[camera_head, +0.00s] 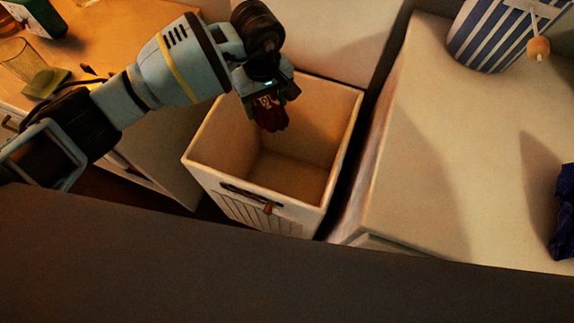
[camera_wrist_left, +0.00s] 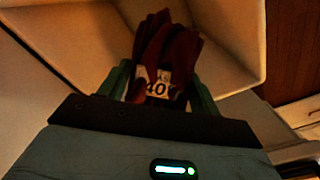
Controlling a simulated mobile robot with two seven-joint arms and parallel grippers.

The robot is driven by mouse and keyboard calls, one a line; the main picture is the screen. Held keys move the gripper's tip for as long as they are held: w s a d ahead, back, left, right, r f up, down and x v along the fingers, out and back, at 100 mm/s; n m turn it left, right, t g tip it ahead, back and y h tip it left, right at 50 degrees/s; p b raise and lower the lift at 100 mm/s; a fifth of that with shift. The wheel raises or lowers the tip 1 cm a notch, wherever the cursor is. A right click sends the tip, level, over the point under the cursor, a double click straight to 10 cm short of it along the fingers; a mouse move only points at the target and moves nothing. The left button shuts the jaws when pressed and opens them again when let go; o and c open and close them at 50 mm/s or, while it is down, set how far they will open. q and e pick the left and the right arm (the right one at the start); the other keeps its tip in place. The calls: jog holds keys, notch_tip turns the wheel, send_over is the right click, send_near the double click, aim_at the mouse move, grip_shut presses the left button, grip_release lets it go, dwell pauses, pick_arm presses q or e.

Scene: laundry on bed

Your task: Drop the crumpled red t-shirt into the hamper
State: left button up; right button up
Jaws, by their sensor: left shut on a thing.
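The crumpled red t-shirt (camera_head: 270,114) is a small dark red bundle with a pale printed patch. It hangs from my left gripper (camera_head: 265,95), over the open hamper (camera_head: 327,172) near its back left part. The left gripper is shut on the t-shirt. In the left wrist view the t-shirt (camera_wrist_left: 168,50) sits between the two green fingers, with the number 40 on the patch, and the hamper's pale inside walls (camera_wrist_left: 225,50) show behind it. The hamper looks empty where its floor shows. My right gripper is not in view.
A wooden cabinet (camera_head: 150,150) with a glass (camera_head: 18,60) and a green item (camera_head: 45,82) on top stands left of the hamper.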

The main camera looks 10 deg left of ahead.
pick_arm(q)
jog(key=shift+w+d+f, duration=0.35)
jog(key=shift+w+f, duration=0.1)
jog(key=shift+w, duration=0.1)
jog(key=shift+s, duration=0.1)
jog(key=shift+f+b, duration=0.25)
jog(key=shift+b, duration=0.05)
jog(key=shift+f+b, duration=0.45)
jog(key=shift+f, duration=0.25)
notch_tip(320, 180, down, 4)
jog(key=shift+b, duration=1.15)
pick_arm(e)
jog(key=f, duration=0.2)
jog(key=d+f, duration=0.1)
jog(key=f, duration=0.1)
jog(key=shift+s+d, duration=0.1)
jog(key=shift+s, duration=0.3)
